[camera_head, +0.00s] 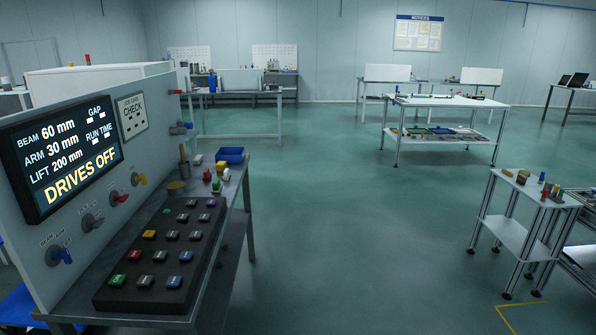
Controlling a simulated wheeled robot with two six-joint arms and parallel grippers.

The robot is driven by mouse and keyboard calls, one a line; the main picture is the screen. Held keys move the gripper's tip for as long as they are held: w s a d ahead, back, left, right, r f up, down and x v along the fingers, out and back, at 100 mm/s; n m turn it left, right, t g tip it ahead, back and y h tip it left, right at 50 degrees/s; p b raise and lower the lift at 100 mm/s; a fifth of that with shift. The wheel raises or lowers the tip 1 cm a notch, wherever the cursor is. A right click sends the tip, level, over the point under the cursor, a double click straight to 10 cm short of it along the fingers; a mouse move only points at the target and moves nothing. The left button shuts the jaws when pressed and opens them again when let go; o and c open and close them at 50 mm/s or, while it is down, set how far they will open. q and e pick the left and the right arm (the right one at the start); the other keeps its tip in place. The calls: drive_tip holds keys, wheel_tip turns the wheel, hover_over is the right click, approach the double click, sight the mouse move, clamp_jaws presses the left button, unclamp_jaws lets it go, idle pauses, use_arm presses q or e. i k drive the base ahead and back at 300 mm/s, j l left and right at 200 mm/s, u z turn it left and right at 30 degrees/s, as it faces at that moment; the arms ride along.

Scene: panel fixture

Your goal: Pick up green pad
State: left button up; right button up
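A black board (160,258) lies on the bench at the left, with rows of small pads in several colours. A green pad (118,280) sits at its near left corner. A dark grey pad (146,282) and a blue pad (174,282) are beside it in the same row, and a red pad (134,256) is just behind it. A smaller green piece (167,211) shows near the board's far left edge; I cannot tell whether it is a pad. Neither of my grippers shows in this view.
An upright panel (60,185) with a "DRIVES OFF" display (65,160) and coloured switches borders the board's left side. A blue bin (231,155) and small coloured items stand behind the board. A white cart (520,195) is at the right, with open floor (350,230) between.

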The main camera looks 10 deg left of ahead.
sight(217, 187)
drive_tip(key=i+u, duration=0.15)
drive_tip(key=i, duration=0.25)
drive_tip(key=i+l+u, duration=0.15)
drive_tip(key=i, duration=0.3)
drive_tip(key=i+l+u, duration=0.2)
drive_tip(key=i, duration=0.2)
drive_tip(key=i+l+u, duration=0.15)
drive_tip(key=i, duration=0.25)
